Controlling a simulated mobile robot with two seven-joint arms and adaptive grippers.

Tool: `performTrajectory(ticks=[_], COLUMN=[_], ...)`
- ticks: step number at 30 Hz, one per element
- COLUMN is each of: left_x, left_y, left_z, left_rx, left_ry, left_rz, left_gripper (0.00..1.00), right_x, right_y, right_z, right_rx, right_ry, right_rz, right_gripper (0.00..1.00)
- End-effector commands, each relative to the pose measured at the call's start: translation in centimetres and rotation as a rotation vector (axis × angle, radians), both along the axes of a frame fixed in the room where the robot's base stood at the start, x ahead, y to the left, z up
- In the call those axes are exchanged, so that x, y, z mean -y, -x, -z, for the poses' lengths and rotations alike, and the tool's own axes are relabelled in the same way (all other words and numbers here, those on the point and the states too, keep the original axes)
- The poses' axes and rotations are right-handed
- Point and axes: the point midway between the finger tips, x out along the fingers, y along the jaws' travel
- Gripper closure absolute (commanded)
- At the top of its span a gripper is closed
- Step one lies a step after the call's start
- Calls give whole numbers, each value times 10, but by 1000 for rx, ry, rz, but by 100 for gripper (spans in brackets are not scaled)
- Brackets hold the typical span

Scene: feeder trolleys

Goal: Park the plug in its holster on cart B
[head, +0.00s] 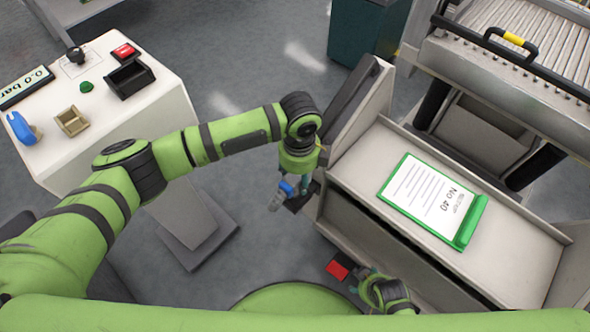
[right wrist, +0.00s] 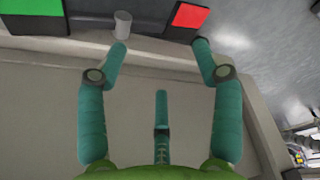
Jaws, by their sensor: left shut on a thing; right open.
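My left gripper (head: 293,188) is shut on a small plug (head: 276,202) with a blue band and a grey end. It holds the plug beside the left end of the pale trolley (head: 330,165). A dark part (head: 300,203) shows just beside the plug at the trolley's edge; I cannot tell whether it is the holster or whether they touch. No cart letter is readable. My right gripper (head: 367,283) is low by the trolley's front. In the right wrist view its teal fingers (right wrist: 160,60) are spread and empty, below a red square (right wrist: 188,15) and a grey cylinder (right wrist: 122,25).
A green clipboard (head: 465,236) lies on the trolley top. A white console (head: 120,125) at left carries a blue item (head: 20,128), a tan holder (head: 72,121), a black box (head: 130,78) and a red button (head: 123,51). A roller conveyor (head: 515,50) stands upper right. Grey floor separates console and trolley.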

Motion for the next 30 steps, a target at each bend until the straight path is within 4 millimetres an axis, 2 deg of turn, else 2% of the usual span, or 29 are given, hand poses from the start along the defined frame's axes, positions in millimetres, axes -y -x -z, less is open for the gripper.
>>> performTrajectory(ticks=[13,30], left_x=[0,0], left_y=[0,0], left_z=[23,30], left_rx=[0,1], left_ry=[0,1], left_rz=[0,1], left_gripper=[100,100], right_x=[-3,-3], right_y=[-3,-6], right_z=[-26,-32], right_rx=[-38,-36], right_ry=[1,1], right_rz=[11,12], right_gripper=[33,33])
